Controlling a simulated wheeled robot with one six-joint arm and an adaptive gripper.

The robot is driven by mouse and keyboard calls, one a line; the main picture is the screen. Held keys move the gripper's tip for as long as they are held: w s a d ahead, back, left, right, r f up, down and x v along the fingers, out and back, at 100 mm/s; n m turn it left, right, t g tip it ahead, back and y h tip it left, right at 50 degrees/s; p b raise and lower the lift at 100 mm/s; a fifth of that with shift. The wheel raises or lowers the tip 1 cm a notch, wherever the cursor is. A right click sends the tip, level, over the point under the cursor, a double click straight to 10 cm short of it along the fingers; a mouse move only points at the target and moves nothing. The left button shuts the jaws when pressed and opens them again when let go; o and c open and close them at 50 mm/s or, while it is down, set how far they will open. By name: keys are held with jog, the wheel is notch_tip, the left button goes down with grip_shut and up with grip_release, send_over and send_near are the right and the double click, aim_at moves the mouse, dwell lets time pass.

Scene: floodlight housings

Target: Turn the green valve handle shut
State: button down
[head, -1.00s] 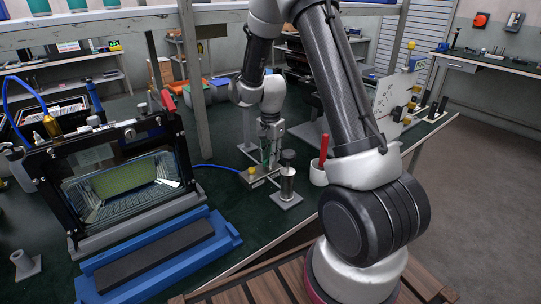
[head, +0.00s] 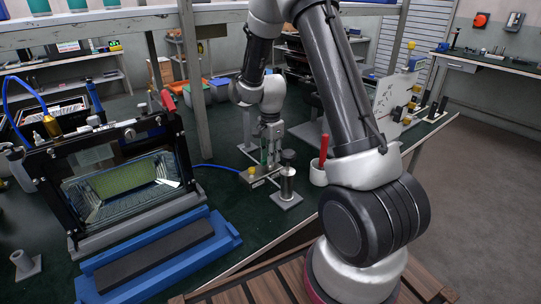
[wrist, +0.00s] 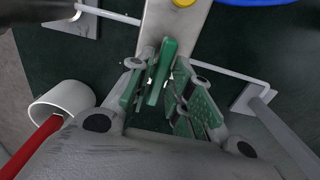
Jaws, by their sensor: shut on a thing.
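The green valve handle (wrist: 161,72) stands between the fingers of my gripper (wrist: 166,92) in the wrist view, over a pale metal plate (wrist: 172,28). My gripper is shut on the handle, with green finger pads close on either side of it. In the head view my gripper (head: 267,152) points down at the valve on the bench, and only a sliver of green shows there. The fingers hide much of the handle, and the valve body under it is hard to make out. I cannot tell the handle's exact angle.
A capped metal cylinder (head: 287,181) stands close in front of the valve. A white cup (head: 318,174) with a red-handled tool is to the right. A blue hose (head: 215,167) runs to the plate from the left. A floodlight housing in a frame (head: 77,157) and a blue tray (head: 218,221) stand left.

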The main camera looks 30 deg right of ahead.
jog(key=c, duration=1.5)
grip_release()
notch_tip(320, 180, up, 12)
jog(key=shift+r, duration=0.1)
